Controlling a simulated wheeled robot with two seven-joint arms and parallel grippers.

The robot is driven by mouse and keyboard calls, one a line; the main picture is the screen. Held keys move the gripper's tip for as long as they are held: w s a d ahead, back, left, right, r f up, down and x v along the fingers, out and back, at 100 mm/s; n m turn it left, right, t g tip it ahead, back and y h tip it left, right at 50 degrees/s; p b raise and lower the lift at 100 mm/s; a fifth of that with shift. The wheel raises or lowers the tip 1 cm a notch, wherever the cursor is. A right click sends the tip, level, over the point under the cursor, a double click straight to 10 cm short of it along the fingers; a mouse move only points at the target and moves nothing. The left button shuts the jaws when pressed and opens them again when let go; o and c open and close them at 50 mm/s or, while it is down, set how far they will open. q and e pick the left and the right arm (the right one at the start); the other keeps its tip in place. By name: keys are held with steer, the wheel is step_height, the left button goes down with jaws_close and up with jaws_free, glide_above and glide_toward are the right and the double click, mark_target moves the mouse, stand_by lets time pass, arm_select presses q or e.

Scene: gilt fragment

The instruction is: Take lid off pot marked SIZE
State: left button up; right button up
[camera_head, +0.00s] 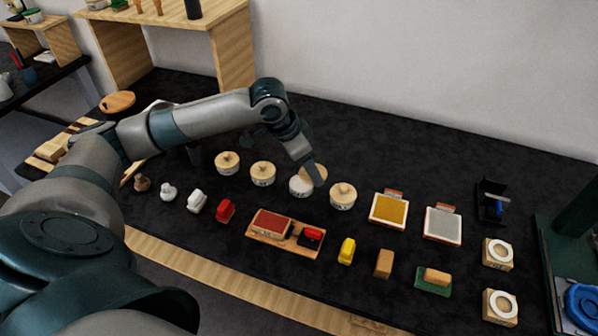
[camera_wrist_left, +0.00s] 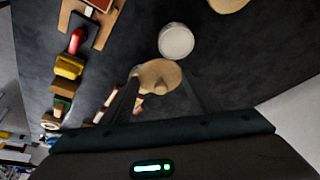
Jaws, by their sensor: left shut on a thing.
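Several small round pots stand in a row on the dark tabletop. One open pot (camera_head: 299,187) shows a white inside; it also shows in the left wrist view (camera_wrist_left: 176,41). My left gripper (camera_head: 317,180) is shut on a tan wooden lid (camera_head: 308,171), just above and beside the open pot. A tan lid shape (camera_wrist_left: 162,75) shows by the fingers in the wrist view. Lidded pots stand to the left (camera_head: 262,174), farther left (camera_head: 227,163) and to the right (camera_head: 342,196). The pot labels are too small to read. My right gripper is not in view.
A wooden tray with a red pad (camera_head: 270,224), a yellow block (camera_head: 346,251) and a brown block (camera_head: 384,264) lie in front. Gold (camera_head: 389,210) and silver (camera_head: 442,225) square pads lie to the right. The dark table behind the pots is clear.

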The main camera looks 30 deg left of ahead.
arm_select(q)
steer(key=s+d+r+b, duration=0.1)
steer(key=d+r, duration=0.3)
steer(key=d, duration=0.3)
steer(key=shift+s+d+r, duration=0.3)
